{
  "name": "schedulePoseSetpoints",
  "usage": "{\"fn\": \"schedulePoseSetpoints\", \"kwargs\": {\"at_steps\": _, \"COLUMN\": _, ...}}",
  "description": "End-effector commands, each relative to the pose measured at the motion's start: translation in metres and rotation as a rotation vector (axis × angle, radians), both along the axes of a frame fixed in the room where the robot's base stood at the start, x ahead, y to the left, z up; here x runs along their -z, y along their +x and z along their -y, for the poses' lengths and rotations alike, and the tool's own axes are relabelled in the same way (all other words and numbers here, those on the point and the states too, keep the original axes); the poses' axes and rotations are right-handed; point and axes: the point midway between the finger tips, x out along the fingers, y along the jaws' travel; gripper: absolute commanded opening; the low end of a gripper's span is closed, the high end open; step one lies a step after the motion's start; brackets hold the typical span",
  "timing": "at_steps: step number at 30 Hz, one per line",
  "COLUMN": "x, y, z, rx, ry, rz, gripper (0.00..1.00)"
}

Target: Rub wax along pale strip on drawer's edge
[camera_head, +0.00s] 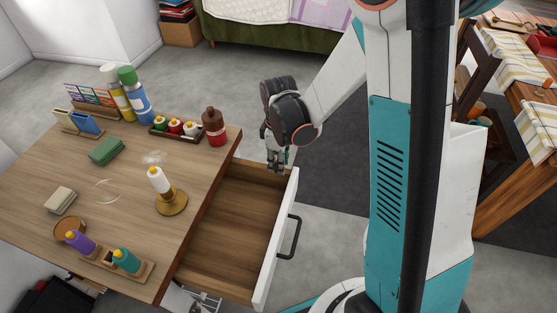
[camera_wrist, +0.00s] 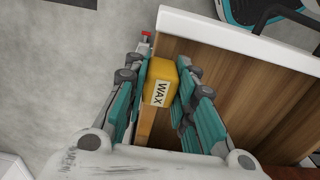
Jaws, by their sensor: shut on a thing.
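The drawer (camera_head: 225,225) is pulled out from the desk, with a wooden inside and a white front. In the wrist view its white front (camera_wrist: 235,38) runs across the top. My gripper (camera_head: 277,168) is over the drawer's far side edge, near the front corner. In the wrist view my gripper (camera_wrist: 162,92) is shut on a yellow wax block (camera_wrist: 158,70) labelled WAX. The block lies over the line of the drawer's side edge; I cannot tell whether it touches. A lighter strip (camera_wrist: 146,122) shows below the block along that edge. The rest is hidden by block and fingers.
The drawer is empty where visible. A black handle (camera_head: 291,238) sticks out from its front.

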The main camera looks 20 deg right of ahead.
Motion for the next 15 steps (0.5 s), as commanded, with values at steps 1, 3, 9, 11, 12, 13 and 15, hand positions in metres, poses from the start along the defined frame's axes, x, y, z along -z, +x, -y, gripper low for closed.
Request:
{"fn": "schedulePoseSetpoints", "kwargs": {"at_steps": 1, "x": 0.0008, "y": 0.0, "z": 0.0, "rx": 0.0, "ry": 0.0, "rz": 0.0, "gripper": 0.0}}
{"fn": "schedulePoseSetpoints", "kwargs": {"at_steps": 3, "x": 0.0017, "y": 0.0, "z": 0.0, "rx": 0.0, "ry": 0.0, "rz": 0.0, "gripper": 0.0}}
{"fn": "schedulePoseSetpoints", "kwargs": {"at_steps": 9, "x": 0.0045, "y": -0.0003, "z": 0.0, "rx": 0.0, "ry": 0.0, "rz": 0.0, "gripper": 0.0}}
{"fn": "schedulePoseSetpoints", "kwargs": {"at_steps": 11, "x": 0.0053, "y": -0.0003, "z": 0.0, "rx": 0.0, "ry": 0.0, "rz": 0.0, "gripper": 0.0}}
{"fn": "schedulePoseSetpoints", "kwargs": {"at_steps": 12, "x": 0.0059, "y": -0.0003, "z": 0.0, "rx": 0.0, "ry": 0.0, "rz": 0.0, "gripper": 0.0}}
{"fn": "schedulePoseSetpoints", "kwargs": {"at_steps": 13, "x": 0.0063, "y": -0.0003, "z": 0.0, "rx": 0.0, "ry": 0.0, "rz": 0.0, "gripper": 0.0}}
{"fn": "schedulePoseSetpoints", "kwargs": {"at_steps": 15, "x": 0.0062, "y": -0.0002, "z": 0.0, "rx": 0.0, "ry": 0.0, "rz": 0.0, "gripper": 0.0}}
